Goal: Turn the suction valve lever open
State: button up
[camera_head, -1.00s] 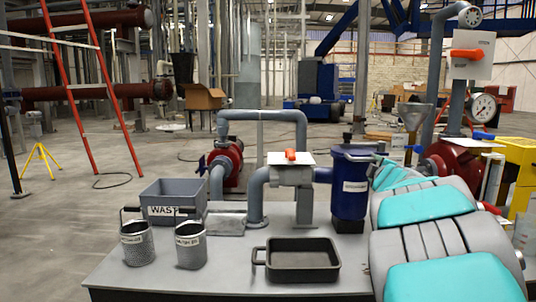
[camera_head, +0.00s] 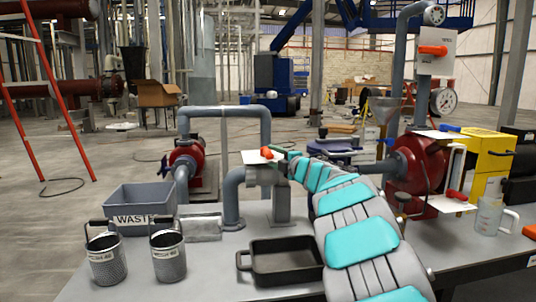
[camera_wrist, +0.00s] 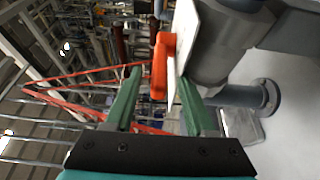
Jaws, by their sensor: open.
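An orange valve lever (camera_head: 266,153) sits on a white plate (camera_head: 250,158) above a grey valve body (camera_head: 268,176) on the bench pipework. My gripper (camera_head: 286,157) is just right of this lever in the head view, its fingers small and partly hidden. In the wrist view my gripper (camera_wrist: 159,88) is open, with green fingers. The orange lever (camera_wrist: 159,66) shows in the gap between the fingertips, not clamped. The white plate (camera_wrist: 184,38) stands edge-on beside it, close to the right finger. I cannot tell whether a finger touches the lever or plate.
Another orange lever (camera_head: 433,50) is on a plate at upper right, and a red one (camera_head: 456,195) at right. The waste bin (camera_head: 141,208), two mesh baskets (camera_head: 106,259) and a black tray (camera_head: 285,262) stand on the bench. A red pump (camera_head: 417,172) is at right.

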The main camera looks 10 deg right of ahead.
aim_at(263, 152)
jog(key=shift+p+x, duration=0.3)
jog(key=shift+x, duration=1.45)
jog(key=shift+c, duration=0.2)
grip_shut()
